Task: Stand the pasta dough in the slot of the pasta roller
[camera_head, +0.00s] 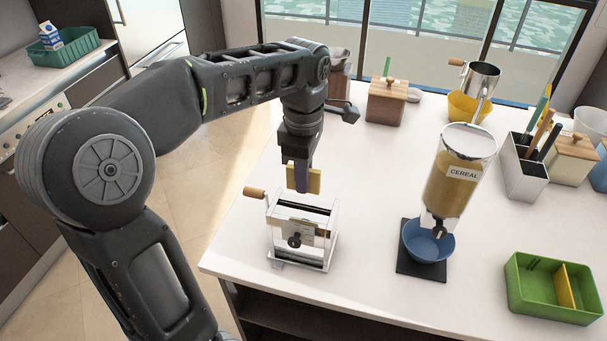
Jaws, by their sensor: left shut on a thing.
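The pasta roller (301,236) is a shiny metal box with a dark slot along its top and a wooden-handled crank at its left. It stands near the left edge of the white counter. My left gripper (303,180) comes down from above and is shut on the pasta dough (315,181), a yellowish slab. The dough is upright, just above and behind the roller's slot in this view; I cannot tell whether it touches the roller. The gripper hides part of the dough. My right gripper is not in view.
A cereal dispenser (456,180) stands over a blue bowl (429,242) to the right of the roller. A green divided tray (547,296) lies at the front right. A wooden box (387,104) stands behind. The counter between roller and dispenser is clear.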

